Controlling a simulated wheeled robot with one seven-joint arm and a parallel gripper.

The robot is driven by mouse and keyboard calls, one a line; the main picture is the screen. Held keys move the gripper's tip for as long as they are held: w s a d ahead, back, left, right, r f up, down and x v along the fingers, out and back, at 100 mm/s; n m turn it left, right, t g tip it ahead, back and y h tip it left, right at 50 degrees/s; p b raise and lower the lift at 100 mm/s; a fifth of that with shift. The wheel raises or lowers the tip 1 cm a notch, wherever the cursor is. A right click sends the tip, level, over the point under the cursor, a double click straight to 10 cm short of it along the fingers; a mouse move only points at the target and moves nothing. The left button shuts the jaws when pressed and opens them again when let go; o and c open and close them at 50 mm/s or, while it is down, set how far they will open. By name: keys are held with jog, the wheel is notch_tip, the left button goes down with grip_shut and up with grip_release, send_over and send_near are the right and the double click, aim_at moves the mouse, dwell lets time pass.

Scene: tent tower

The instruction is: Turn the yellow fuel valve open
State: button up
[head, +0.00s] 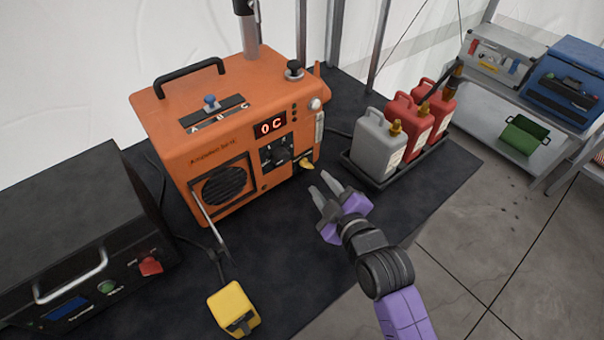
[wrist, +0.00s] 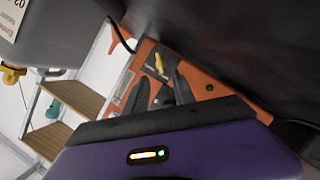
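The orange heater (head: 225,130) stands on the dark table, with a red display reading 0 C. The yellow valve handle (head: 307,163) sits low on the heater's front, near its right corner. It also shows in the wrist view (wrist: 159,63), just beyond my fingertips. My gripper (head: 323,187) is to the right of and in front of the valve, with a gap between them. Its two fingers are apart with nothing between them, and they point toward the heater. The wrist view shows the spread fingers (wrist: 160,82) too.
A grey can (head: 378,143) and two red cans (head: 408,125) stand in a black tray right of the heater. A black box (head: 75,235) is at left. A yellow block (head: 232,306) on a cable lies in front. A shelf (head: 500,105) stands at back right.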

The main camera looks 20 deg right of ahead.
aim_at(308, 167)
jog(key=shift+p+x, duration=0.45)
jog(key=shift+x, duration=3.45)
jog(key=shift+f, duration=0.1)
grip_shut()
